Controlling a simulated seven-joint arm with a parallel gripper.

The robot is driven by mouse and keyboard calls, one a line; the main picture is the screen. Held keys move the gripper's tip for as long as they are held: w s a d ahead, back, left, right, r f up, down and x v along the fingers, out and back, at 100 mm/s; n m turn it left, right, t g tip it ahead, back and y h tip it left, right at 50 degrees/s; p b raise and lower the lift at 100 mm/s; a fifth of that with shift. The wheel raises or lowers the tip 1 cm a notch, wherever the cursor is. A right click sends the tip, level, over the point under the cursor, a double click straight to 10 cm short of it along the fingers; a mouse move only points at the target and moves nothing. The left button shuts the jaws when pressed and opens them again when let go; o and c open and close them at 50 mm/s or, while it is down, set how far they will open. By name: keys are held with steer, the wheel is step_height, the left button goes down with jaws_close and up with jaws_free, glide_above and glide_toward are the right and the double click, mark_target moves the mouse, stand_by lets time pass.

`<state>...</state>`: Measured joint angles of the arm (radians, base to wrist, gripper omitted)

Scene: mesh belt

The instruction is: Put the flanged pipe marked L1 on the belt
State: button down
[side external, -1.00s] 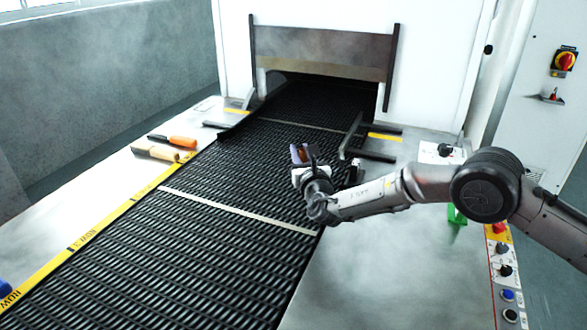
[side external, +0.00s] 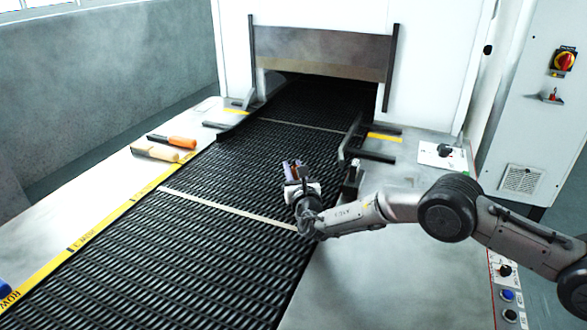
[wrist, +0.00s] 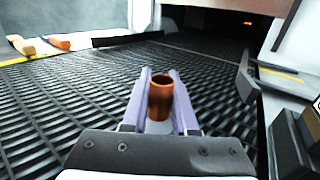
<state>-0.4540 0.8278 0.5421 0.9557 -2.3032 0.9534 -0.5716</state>
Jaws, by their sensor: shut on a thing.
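A copper-brown pipe (wrist: 160,95) stands upright between the purple fingers of my gripper (wrist: 160,100) in the wrist view. The fingers are shut on it. Its open top end faces up; no L1 mark can be read, and its lower part is hidden. In the side external view my gripper (side external: 294,170) is over the right part of the black mesh belt (side external: 150,250), on the oven side of the pale cross strip. The belt also fills much of the wrist view (wrist: 60,100). I cannot tell the pipe's height above the belt.
A dark guide rail (side external: 352,140) runs beside the belt's right edge near the oven opening (side external: 320,82). Two handled tools (side external: 170,146) lie on the left metal ledge. The pale cross strip (side external: 225,208) spans the belt. The belt left of my gripper is clear.

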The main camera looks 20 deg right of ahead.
steer(key=c, duration=1.2)
jaws_free()
steer(key=shift+f, duration=0.15)
steer(key=o, duration=0.5)
steer(key=s, duration=0.4)
steer(key=s+a, duration=0.1)
steer(key=s, duration=0.3)
steer(key=s+a, duration=0.1)
steer(key=s, duration=0.3)
steer(key=shift+a, duration=0.15)
